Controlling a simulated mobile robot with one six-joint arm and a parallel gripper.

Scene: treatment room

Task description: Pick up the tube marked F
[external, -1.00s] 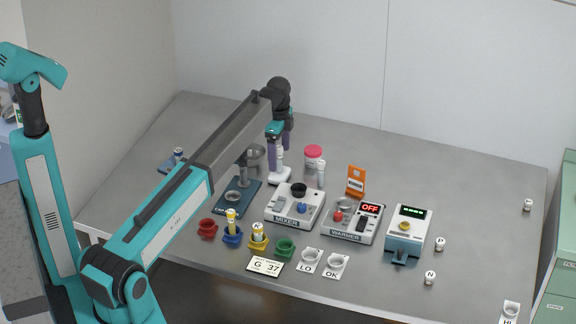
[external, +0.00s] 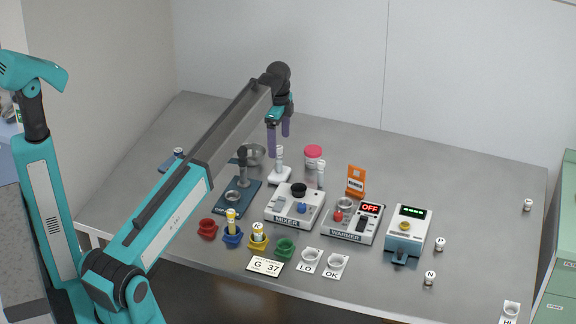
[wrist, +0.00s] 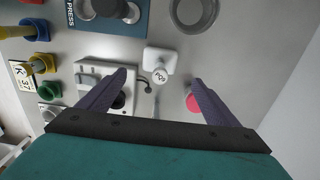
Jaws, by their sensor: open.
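I cannot read an F for certain on any tube. A small white-capped tube with an unclear letter (external: 440,243) stands on the table right of the warmer. A similar one marked N (external: 430,277) is in front of it, and another with an unreadable mark (external: 528,204) is at the far right. A tube marked K (external: 257,232) stands in the yellow holder, and a yellow tube (external: 231,220) stands in the blue holder. My gripper (external: 278,138) is open and empty above a white stand with an upright stem (external: 279,172). In the wrist view the stem's top appears between my fingers (wrist: 160,78).
The mixer (external: 295,207), warmer (external: 353,222), and a white device with a green display (external: 405,235) stand mid-table. A pink-lidded jar (external: 314,156) and orange rack (external: 356,181) are behind. Red (external: 208,229) and green holders (external: 285,248) are in front. The right side is mostly clear.

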